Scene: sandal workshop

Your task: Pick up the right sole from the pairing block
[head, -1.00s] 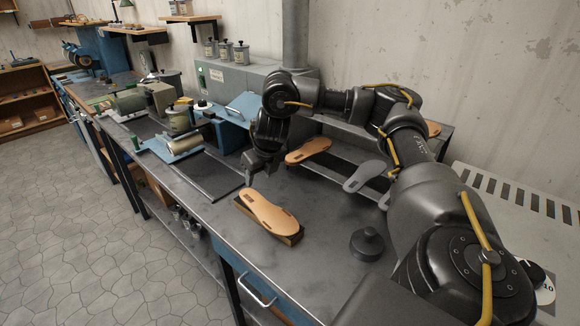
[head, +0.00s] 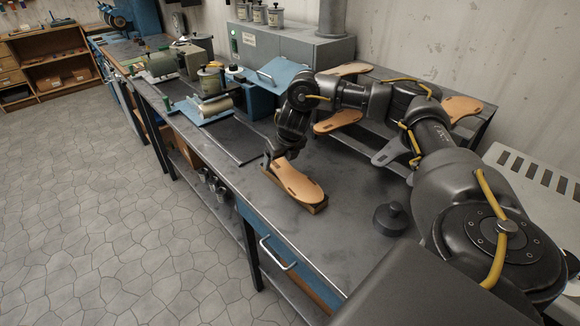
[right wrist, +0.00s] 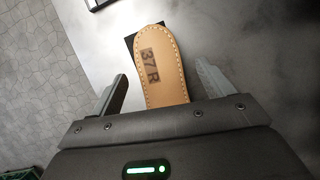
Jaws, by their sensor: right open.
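My right gripper (head: 274,160) is at the sole's far-left end in the head view. In the wrist view the open gripper (right wrist: 161,72) has one finger on each side of the sole, with gaps visible. The block's dark edge shows beside the sole there. My left gripper is out of view.
A rack behind my right arm holds more soles, one tan (head: 338,121) and one grey (head: 391,151). A dark round weight (head: 391,218) stands right of the block. A dark mat (head: 234,138) and a roller machine (head: 214,106) lie to the left.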

